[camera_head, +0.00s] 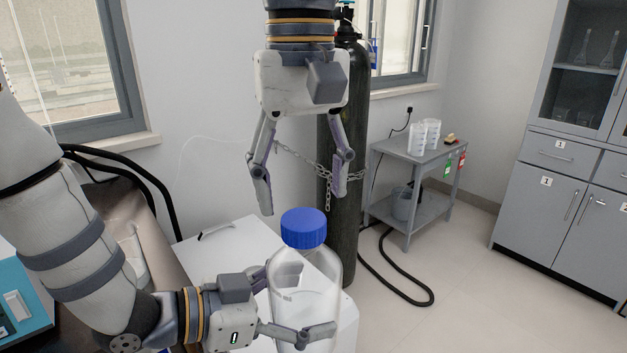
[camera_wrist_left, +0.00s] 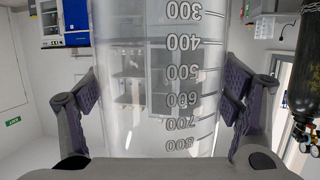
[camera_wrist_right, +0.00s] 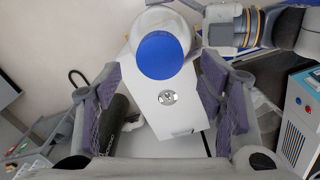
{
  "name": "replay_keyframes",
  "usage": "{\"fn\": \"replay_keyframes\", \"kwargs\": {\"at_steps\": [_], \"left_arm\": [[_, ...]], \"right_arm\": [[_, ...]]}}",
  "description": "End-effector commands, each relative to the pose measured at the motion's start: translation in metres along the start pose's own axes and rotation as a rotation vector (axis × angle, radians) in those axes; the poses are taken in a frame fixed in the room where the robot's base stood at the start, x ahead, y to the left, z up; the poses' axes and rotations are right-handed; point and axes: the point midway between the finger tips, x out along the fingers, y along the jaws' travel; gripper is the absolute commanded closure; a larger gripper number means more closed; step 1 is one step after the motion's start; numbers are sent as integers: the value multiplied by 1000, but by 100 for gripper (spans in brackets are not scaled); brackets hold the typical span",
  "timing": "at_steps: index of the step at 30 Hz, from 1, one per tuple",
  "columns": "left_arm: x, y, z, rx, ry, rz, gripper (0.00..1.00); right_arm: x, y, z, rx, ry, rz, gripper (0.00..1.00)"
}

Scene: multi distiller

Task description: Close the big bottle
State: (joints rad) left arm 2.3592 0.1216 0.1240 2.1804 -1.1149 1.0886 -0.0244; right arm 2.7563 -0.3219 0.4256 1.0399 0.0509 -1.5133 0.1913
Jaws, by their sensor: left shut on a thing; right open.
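The big bottle (camera_head: 291,299) is clear and stands upright, with a blue cap (camera_head: 304,227) on its top. My left gripper (camera_head: 300,302) is shut around the bottle's body from the left. In the left wrist view the bottle's wall (camera_wrist_left: 160,100) with printed volume marks fills the space between the finger pads. My right gripper (camera_head: 301,194) points down above the cap, open and empty, with its fingers apart. In the right wrist view the blue cap (camera_wrist_right: 159,55) lies beyond the open fingers, near the top. Whether the cap is tight cannot be told.
A white box-like surface (camera_head: 222,250) is behind the bottle. A dark gas cylinder (camera_head: 345,230) with a chain stands close behind my right gripper. A grey cart (camera_head: 412,150) with beakers and grey cabinets (camera_head: 545,190) are at the right. The floor between is mostly clear, apart from a black hose.

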Motion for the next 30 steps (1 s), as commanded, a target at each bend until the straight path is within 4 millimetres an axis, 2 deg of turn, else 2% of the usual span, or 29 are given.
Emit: {"fn": "replay_keyframes", "kwargs": {"at_steps": [2, 4, 9, 13, 23, 26, 30], "left_arm": [[0, 0, -3, 4, 7, -1, 95], [0, 0, -3, 4, 7, -1, 95], [0, 0, -3, 4, 7, -1, 95], [0, 0, -3, 4, 7, -1, 95], [0, 0, -3, 4, 7, -1, 95], [0, 0, -3, 4, 7, -1, 95], [0, 0, -3, 4, 7, -1, 95]], "right_arm": [[-1, 0, 0, -5, 2, 0, 40], [-4, -2, 0, -84, -1, -1, 40], [-24, -4, 1, -529, -4, -6, 40], [-34, 0, 0, -731, 3, -3, 40], [-35, 0, 0, -764, 3, 0, 40], [-26, 1, 0, -763, 1, 0, 40], [-2, 1, 1, -764, -1, 0, 40]]}}
